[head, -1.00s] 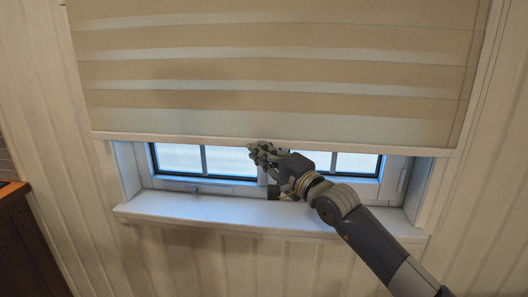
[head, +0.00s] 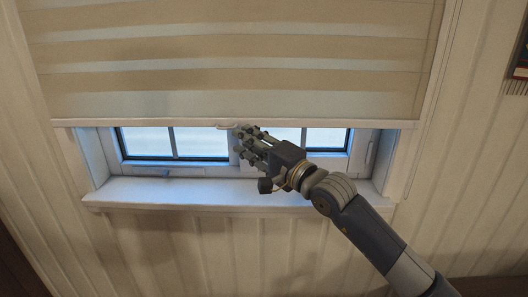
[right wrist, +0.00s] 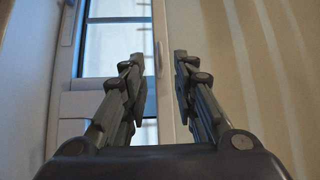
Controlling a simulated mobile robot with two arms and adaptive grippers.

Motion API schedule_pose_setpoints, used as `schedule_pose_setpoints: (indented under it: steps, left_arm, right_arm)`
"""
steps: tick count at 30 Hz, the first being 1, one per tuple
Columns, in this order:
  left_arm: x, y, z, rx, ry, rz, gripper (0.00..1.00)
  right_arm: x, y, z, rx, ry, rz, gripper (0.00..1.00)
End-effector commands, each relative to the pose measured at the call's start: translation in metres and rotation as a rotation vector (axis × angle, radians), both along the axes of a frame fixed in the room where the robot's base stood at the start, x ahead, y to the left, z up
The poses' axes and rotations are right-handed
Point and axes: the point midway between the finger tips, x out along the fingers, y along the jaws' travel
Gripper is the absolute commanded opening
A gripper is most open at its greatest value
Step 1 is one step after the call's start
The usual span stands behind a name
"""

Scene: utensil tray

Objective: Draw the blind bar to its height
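The blind bar (head: 330,124) is a pale rail along the bottom of the beige-striped blind (head: 240,60). It hangs level, with a gap of window showing below it. A small pale handle (head: 228,126) sits on the bar near its middle. My right gripper (head: 243,142) is just right of and below the handle. In the right wrist view my right gripper (right wrist: 160,58) has its two fingers apart, with the bar's edge and a small handle (right wrist: 159,58) seen between or beyond the tips. I cannot tell whether they touch. My left gripper is not in view.
The window sill (head: 150,190) juts out below the gap. A window latch (head: 180,170) is low on the left pane. The window frame (head: 370,155) bounds the gap on the right.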

Motion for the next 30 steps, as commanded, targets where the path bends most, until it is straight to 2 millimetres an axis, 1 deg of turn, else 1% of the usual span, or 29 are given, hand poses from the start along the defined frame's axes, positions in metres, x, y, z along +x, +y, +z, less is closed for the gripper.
schedule_pose_setpoints:
  steps: [1,3,9,14,22,23,24,26,27,29,30]
  left_arm:
    - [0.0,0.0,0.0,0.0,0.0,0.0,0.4]
    - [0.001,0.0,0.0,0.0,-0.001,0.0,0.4]
    - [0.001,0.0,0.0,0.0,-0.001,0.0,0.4]
    - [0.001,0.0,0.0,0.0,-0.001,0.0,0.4]
    - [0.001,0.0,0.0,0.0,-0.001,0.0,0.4]
    - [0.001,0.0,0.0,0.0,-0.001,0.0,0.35]
    - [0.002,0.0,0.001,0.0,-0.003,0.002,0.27]
    - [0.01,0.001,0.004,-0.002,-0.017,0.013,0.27]
    - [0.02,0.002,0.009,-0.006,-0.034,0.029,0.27]
    - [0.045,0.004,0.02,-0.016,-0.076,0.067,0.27]
    - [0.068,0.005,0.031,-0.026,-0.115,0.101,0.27]
  right_arm:
    - [-0.007,-0.008,-0.002,-0.001,-0.001,-0.001,0.27]
    - [-0.016,-0.017,-0.003,-0.002,-0.001,-0.001,0.27]
    - [-0.034,-0.035,-0.005,-0.001,0.0,-0.001,0.27]
    - [-0.041,-0.042,-0.006,-0.001,-0.001,-0.001,0.27]
    - [-0.042,-0.042,-0.006,-0.001,-0.001,0.0,0.27]
    - [-0.042,-0.042,-0.006,-0.001,-0.001,0.0,0.27]
    - [-0.041,-0.042,-0.006,0.003,0.004,0.0,0.27]
    - [-0.039,-0.043,-0.009,0.024,0.033,0.003,0.27]
    - [-0.037,-0.044,-0.013,0.052,0.071,0.008,0.27]
    - [-0.031,-0.046,-0.024,0.127,0.165,0.02,0.27]
    - [-0.027,-0.048,-0.033,0.2,0.252,0.028,0.27]
